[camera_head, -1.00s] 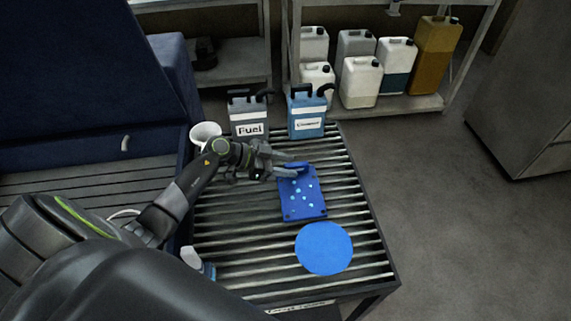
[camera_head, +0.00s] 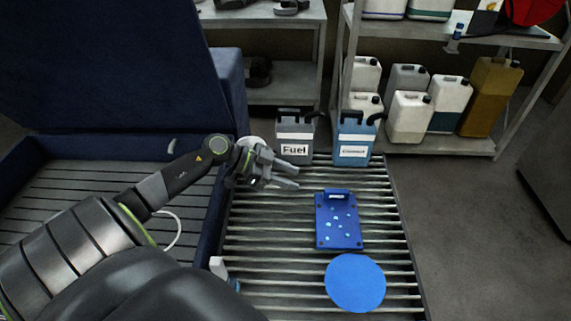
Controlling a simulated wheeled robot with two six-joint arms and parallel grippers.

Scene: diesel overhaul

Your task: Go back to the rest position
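My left gripper (camera_head: 287,176) is above the left part of the slatted table (camera_head: 291,252). Its two fingers are spread apart with nothing between them. It is in front of the grey Fuel can (camera_head: 294,130) and up and left of the blue board (camera_head: 338,220). The board lies on the slats with several small light pieces on it. My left arm comes in from the left. My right gripper does not show.
A blue can (camera_head: 354,142) stands beside the Fuel can at the table's back. A blue disc (camera_head: 355,283) lies near the front. A spray bottle (camera_head: 219,268) is partly hidden by my arm. Several jugs stand on the shelf (camera_head: 452,145) behind. A white funnel or cup is mostly hidden behind my gripper.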

